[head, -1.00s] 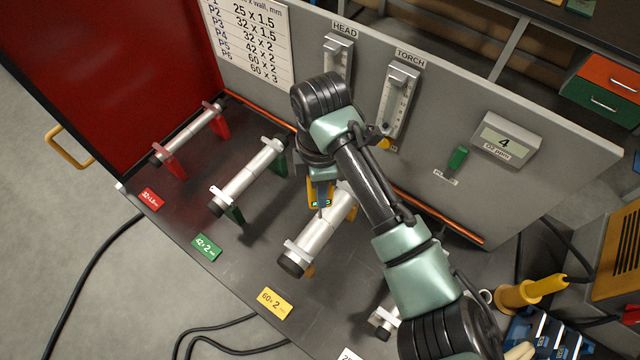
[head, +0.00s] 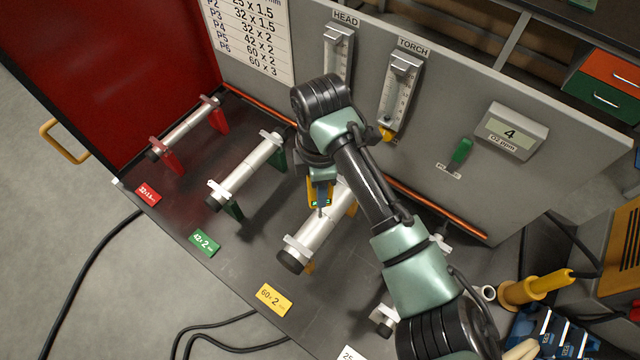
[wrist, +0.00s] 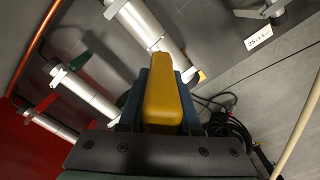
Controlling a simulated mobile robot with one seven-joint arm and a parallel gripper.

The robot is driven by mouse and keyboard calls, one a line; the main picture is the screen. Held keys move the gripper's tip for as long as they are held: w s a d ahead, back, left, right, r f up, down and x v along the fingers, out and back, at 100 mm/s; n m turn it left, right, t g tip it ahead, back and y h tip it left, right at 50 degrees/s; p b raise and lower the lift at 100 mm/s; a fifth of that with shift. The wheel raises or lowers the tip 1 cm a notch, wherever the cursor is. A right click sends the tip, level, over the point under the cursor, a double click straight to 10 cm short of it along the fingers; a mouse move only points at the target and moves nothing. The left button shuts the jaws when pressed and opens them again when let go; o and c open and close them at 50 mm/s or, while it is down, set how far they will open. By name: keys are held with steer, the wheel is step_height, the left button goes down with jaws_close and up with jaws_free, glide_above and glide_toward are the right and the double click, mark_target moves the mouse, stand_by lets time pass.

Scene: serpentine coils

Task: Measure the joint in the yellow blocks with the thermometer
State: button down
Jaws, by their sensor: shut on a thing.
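My gripper (head: 319,184) is shut on the yellow thermometer (head: 320,196), which has small green lights on its face. In the wrist view the thermometer (wrist: 162,103) stands between my dark fingers. It is over the thick silver pipe (head: 318,232) in the yellow blocks (head: 309,268), and its thin dark tip points down at the pipe. I cannot tell if the tip touches it. My arm hides the pipe's far part. The pipe also shows in the wrist view (wrist: 146,30), partly behind the thermometer. The yellow label (head: 274,299) reads 60 x 2.
A pipe in green blocks (head: 246,172) and a pipe in red blocks (head: 188,128) lie to the left. Flow meters (head: 400,95) hang on the grey back panel (head: 450,110). A copper tube (head: 440,212) runs along its foot. A yellow holder (head: 521,292) stands at right.

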steer(key=shift+f+b, duration=0.3)
steer(key=shift+f, duration=0.3)
stand_by(1.1)
steer(key=shift+r, duration=0.15)
stand_by(1.3)
steer(key=shift+r+p, duration=2.7)
steer(key=shift+r, duration=0.2)
